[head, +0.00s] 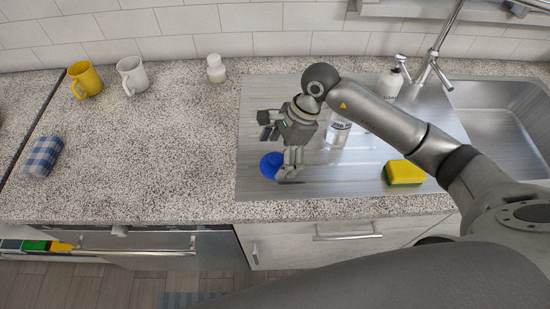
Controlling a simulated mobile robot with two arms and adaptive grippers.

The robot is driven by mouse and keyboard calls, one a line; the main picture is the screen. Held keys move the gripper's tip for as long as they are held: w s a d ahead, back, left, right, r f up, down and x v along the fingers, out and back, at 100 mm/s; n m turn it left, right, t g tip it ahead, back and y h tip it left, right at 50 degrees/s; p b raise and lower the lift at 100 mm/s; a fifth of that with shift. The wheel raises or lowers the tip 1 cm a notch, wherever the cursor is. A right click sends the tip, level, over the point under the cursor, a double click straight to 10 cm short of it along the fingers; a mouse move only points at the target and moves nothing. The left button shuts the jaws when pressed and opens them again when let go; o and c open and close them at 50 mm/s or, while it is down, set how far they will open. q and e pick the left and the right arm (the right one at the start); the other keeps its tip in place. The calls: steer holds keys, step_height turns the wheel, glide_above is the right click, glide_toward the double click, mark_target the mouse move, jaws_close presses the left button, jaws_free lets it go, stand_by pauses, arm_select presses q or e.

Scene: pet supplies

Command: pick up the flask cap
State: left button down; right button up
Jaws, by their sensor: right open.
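The flask cap (268,166) is blue and round. It lies on the metal drainboard (255,100) near its left edge, and its right side is partly hidden by a finger. My right gripper (276,152) is open over the drainboard with one finger at the cap's right side; I cannot tell whether it touches. The other finger is farther back, above the cap in the picture. A clear flask (338,133) with a volume label stands right of the gripper, partly hidden by my arm. My left gripper is not in view.
A yellow and green sponge (405,172) lies right on the drainboard, left of the sink (505,115). A soap bottle (388,85) stands behind my arm. Yellow mug (86,80), white mug (132,75), small white jar (215,70) and blue checked cloth (43,157) are left; the counter between is clear.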

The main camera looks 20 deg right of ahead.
steer(key=shift+x, duration=0.85)
steer(key=shift+s+a+f, duration=0.1)
steer(key=shift+a, duration=0.05)
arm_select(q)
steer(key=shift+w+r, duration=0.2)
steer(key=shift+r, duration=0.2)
arm_select(e)
steer(key=c, duration=0.9)
